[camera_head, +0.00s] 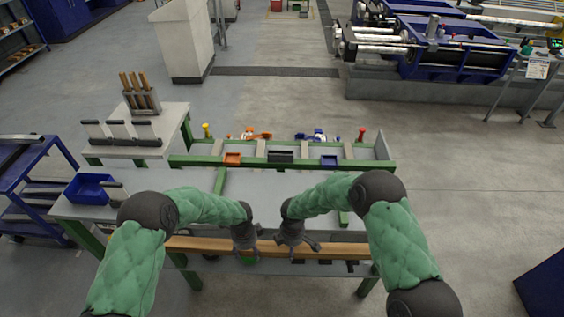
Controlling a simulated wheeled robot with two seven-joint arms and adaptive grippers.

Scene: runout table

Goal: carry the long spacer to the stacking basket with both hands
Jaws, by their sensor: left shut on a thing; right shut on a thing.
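The long spacer (203,244) is a light brown wooden bar lying crosswise along the near side of the grey table. My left gripper (247,248) is shut on it left of its middle. My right gripper (296,247) is shut on it a little to the right, and the two grippers are close together. The fingers cover parts of the bar, and I cannot tell whether it touches the tabletop. A green-sided frame with upright dividers (283,164) stands along the table's far side; I cannot tell for sure whether it is the stacking basket.
A blue tray (90,188) is at the table's left. A side table (165,123) holds wooden-handled tools.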

